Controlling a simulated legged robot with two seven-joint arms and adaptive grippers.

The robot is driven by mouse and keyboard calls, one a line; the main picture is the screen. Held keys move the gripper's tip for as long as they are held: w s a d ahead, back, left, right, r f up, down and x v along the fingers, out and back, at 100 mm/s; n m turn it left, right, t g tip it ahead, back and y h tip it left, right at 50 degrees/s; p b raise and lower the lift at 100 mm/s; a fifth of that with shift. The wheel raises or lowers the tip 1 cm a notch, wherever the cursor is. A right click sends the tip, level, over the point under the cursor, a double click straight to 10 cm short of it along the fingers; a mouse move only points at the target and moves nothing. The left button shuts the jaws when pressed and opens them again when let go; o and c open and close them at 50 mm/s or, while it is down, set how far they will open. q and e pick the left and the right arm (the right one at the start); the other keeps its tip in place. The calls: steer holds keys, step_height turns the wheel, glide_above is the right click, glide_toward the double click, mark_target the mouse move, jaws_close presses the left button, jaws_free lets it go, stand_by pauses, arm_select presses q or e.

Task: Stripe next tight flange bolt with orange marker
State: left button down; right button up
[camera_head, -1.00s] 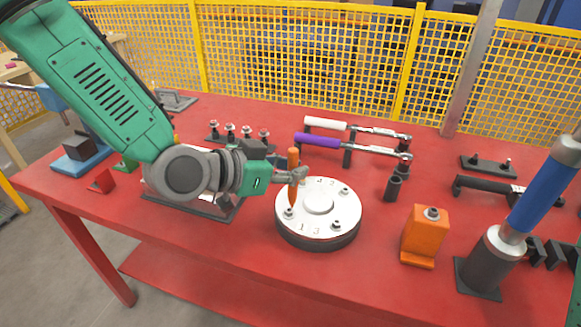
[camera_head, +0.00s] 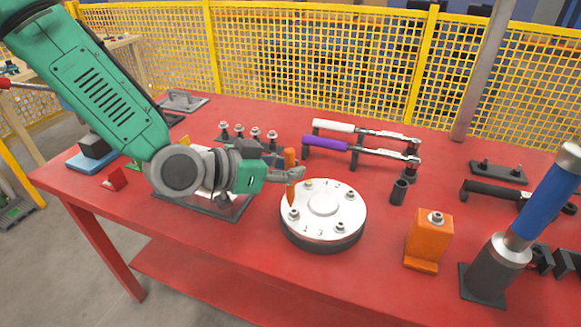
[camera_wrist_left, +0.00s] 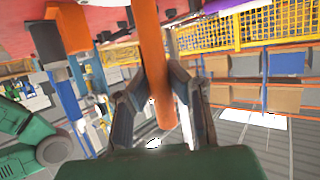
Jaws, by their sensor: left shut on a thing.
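The round silver flange (camera_head: 323,206) lies on the red table with several bolts around its top face. Numbers are marked on the face. My left gripper (camera_head: 292,174) is shut on the orange marker (camera_head: 290,158), which it holds upright at the flange's left edge. The marker's lower end is close to the left front bolt (camera_head: 293,215); I cannot tell whether they touch. In the left wrist view the marker (camera_wrist_left: 154,75) stands between the two dark fingers (camera_wrist_left: 158,95). A front bolt (camera_head: 340,227) and a right bolt (camera_head: 350,196) are uncovered. My right gripper is out of view.
A white-handled wrench (camera_head: 333,125) and a purple-handled wrench (camera_head: 325,143) lie behind the flange. An orange block (camera_head: 428,240) and a blue-handled tool (camera_head: 543,203) stand at right. Bolts stand on a rack (camera_head: 250,135) behind my arm. The table front is clear.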

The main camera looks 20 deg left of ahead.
arm_select(q)
steer(key=shift+a+f, duration=0.1)
steer(key=shift+a, duration=0.4)
steer(key=shift+d+f, duration=0.2)
steer(key=shift+f, duration=0.1)
steer(key=shift+d+f+b, duration=0.15)
steer(key=shift+b, duration=0.2)
steer(key=shift+a+f+b, duration=0.3)
steer(key=shift+a+f, duration=0.2)
steer(key=shift+a, duration=0.2)
steer(key=shift+d+f, duration=0.1)
steer(key=shift+d, duration=0.45)
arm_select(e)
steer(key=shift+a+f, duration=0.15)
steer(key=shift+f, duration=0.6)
arm_select(q)
steer(key=shift+a, duration=0.2)
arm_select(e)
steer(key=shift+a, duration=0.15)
arm_select(q)
steer(key=shift+a+f, duration=0.1)
steer(key=shift+a, duration=0.1)
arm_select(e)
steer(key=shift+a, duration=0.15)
arm_select(q)
steer(key=shift+d, duration=0.25)
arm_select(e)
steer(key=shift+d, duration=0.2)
